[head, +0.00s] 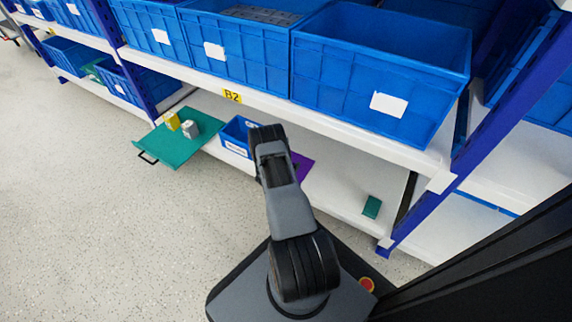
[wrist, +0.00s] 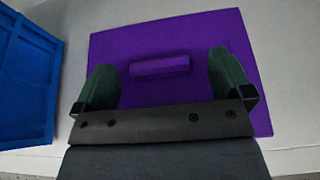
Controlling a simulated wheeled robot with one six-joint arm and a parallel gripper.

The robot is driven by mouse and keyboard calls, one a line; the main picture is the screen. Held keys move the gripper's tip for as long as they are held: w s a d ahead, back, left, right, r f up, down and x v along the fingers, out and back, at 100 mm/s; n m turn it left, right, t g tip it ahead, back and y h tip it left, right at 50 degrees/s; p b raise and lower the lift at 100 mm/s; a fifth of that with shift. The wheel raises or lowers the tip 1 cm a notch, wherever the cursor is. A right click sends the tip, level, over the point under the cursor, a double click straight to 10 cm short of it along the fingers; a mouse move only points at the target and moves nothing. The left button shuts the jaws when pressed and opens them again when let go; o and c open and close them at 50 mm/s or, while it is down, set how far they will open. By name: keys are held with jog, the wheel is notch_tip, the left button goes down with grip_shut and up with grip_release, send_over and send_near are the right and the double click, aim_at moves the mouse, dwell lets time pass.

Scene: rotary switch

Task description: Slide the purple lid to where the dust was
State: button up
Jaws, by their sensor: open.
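The purple lid (wrist: 195,40) is a flat rectangular panel with a raised bar handle (wrist: 160,66) in its middle. It lies on the white lower shelf. In the head view only a corner of the lid (head: 302,166) shows, the rest hidden behind my arm. My gripper (wrist: 166,80) is open over the lid, its two dark green fingers on the left and right of the handle. I cannot tell how high the fingertips are above the lid. No dust is visible in either view.
A small blue bin (head: 236,135) stands left of the lid on the lower shelf. Further left, a teal tray (head: 165,150) sticks out, bearing a yellow block (head: 172,121) and a grey item (head: 190,129). A small green block (head: 372,207) lies right, with bare shelf between. Large blue crates (head: 380,70) fill the shelf above.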

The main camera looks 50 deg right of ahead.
jog(key=c, duration=1.1)
jog(key=shift+o, duration=0.2)
jog(key=shift+s, duration=0.1)
